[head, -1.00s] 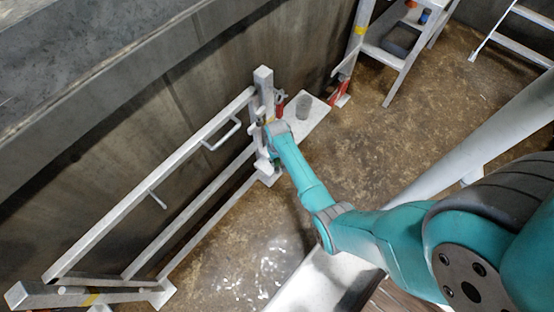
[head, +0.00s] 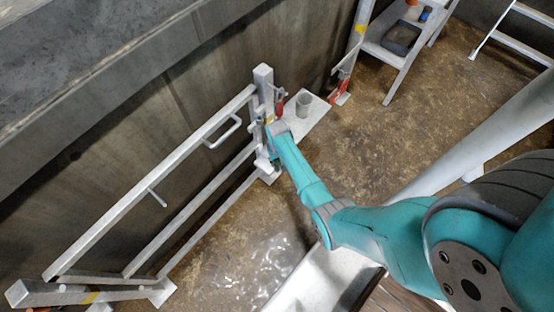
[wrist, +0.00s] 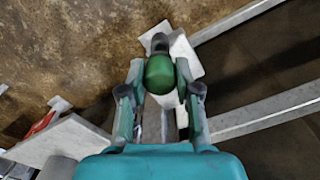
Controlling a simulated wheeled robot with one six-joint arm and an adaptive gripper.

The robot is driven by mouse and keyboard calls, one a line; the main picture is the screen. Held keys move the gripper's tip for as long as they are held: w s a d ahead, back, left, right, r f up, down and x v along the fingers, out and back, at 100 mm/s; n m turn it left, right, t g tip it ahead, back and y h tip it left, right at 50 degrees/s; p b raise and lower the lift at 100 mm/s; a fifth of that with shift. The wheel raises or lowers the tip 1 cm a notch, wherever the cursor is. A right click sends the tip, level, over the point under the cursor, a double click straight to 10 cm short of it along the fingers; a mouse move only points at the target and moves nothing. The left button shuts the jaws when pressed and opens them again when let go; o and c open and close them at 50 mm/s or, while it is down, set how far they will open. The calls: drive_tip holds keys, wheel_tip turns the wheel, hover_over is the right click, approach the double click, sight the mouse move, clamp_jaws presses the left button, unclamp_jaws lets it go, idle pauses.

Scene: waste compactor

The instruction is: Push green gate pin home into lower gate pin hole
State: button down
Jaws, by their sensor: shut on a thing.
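The green gate pin (wrist: 160,76) shows as a rounded green knob between the two fingers of my gripper (wrist: 160,68) in the wrist view. My gripper is shut on it. A dark grey end shows just beyond the knob, over a white plate (wrist: 183,54). In the head view my gripper (head: 271,155) is low beside the gate post (head: 264,80), and a small bit of green shows beside it. The lower gate pin hole is hidden, so I cannot tell how deep the pin sits.
The white railed gate (head: 150,190) extends left from the post along a dark wall. A grey cup (head: 303,105) stands on a pale plate behind my gripper, near red parts (head: 280,106). A step ladder (head: 382,55) stands at the back.

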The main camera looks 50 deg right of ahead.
drive_tip(key=shift+f, duration=1.35)
idle(0.5)
drive_tip(key=c, duration=0.7)
unclamp_jaws()
drive_tip(key=shift+c, duration=0.6)
drive_tip(key=shift+r, duration=0.1)
drive_tip(key=shift+r, duration=3.45)
